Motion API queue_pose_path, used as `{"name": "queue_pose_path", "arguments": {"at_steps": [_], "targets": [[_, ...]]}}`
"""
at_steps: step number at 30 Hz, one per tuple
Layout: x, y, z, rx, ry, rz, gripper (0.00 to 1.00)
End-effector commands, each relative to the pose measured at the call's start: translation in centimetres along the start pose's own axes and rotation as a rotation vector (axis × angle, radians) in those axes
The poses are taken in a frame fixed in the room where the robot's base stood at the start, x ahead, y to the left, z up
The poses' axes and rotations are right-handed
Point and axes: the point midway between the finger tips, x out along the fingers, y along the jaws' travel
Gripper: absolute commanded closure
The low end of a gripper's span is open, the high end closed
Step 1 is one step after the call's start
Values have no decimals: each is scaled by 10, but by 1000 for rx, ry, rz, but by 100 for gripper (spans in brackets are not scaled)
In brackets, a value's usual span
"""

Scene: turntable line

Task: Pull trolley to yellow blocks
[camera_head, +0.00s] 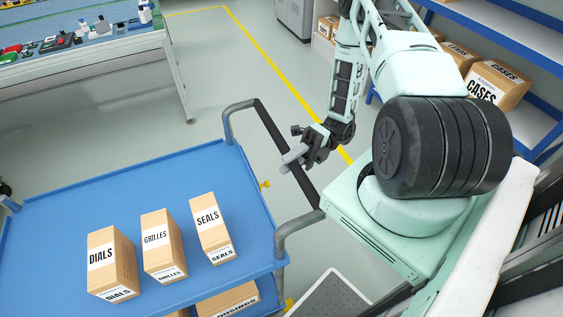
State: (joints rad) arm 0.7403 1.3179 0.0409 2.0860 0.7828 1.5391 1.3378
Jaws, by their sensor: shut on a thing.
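The trolley (60,190) has a blue top deck and fills the lower left. Its push handle (278,138) is a black-gripped bar on grey tube ends, on the side towards me. My gripper (296,156) is shut on the handle at about its middle; the arm hides little of the bar. A small yellow piece (265,184) shows at the trolley's near edge below the handle. Another yellow piece (289,304) shows low by its near corner. I cannot tell whether either is a yellow block.
Boxes marked DIALS (112,262), GRILLES (163,245) and SEALS (212,228) stand on the deck. A workbench (100,58) with small parts is at the back left. Shelving with CASES boxes (495,88) is at the right. A yellow floor line (262,62) crosses clear floor.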

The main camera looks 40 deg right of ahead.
Motion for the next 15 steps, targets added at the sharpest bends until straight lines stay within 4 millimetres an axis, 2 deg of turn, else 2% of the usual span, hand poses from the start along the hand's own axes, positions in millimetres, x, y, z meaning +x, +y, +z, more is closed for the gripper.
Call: {"name": "queue_pose_path", "arguments": {"at_steps": [6, 15], "targets": [[-9, 1, -3, -2, 0, -3, 100], [-13, 2, -5, -1, 0, -5, 100]]}}
